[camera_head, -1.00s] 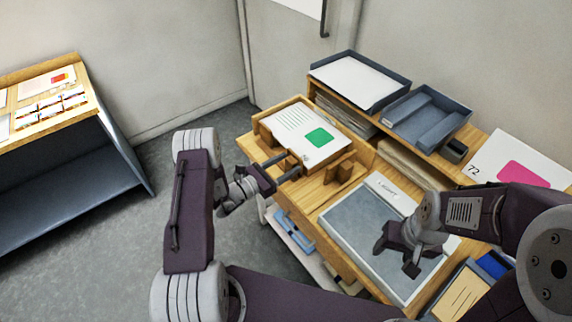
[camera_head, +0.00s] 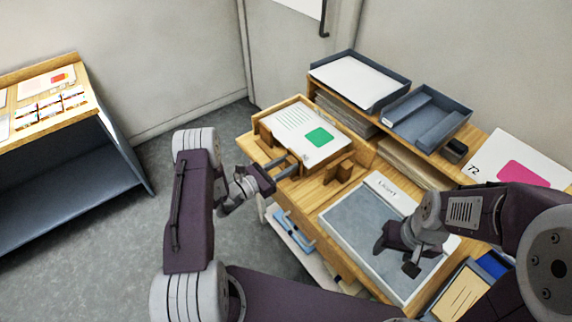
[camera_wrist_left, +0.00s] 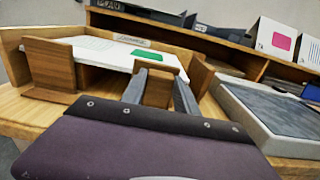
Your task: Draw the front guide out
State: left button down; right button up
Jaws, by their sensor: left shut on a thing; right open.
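The front guide (camera_wrist_left: 157,90) is a small upright wooden block at the front of a wooden paper tray (camera_wrist_left: 14,72). My left gripper (camera_head: 287,167) is shut on it, with one grey finger on each side in the left wrist view. In the head view the fingers largely hide the guide. A white sheet (camera_head: 300,125) with a green square lies in the tray behind the guide. My right gripper (camera_head: 396,262) is open and empty above the grey board (camera_head: 350,220).
Grey trays (camera_head: 425,115) sit on the raised shelf behind. A second table (camera_head: 70,135) stands far left. Grey floor lies open between the tables.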

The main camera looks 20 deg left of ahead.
dwell(0.8)
pick_arm(q)
jog(key=v, duration=0.5)
jog(key=shift+w+p, duration=0.1)
jog(key=shift+p, duration=0.2)
pick_arm(e)
jog(key=shift+r, duration=0.3)
pick_arm(q)
jog(key=shift+d, duration=0.1)
pick_arm(e)
jog(key=shift+w+d+f, duration=0.1)
jog(key=shift+w+d, duration=0.05)
pick_arm(q)
jog(key=c, duration=1.1)
grip_release()
jog(key=shift+o, duration=0.9)
pick_arm(e)
jog(key=shift+s+a, duration=0.2)
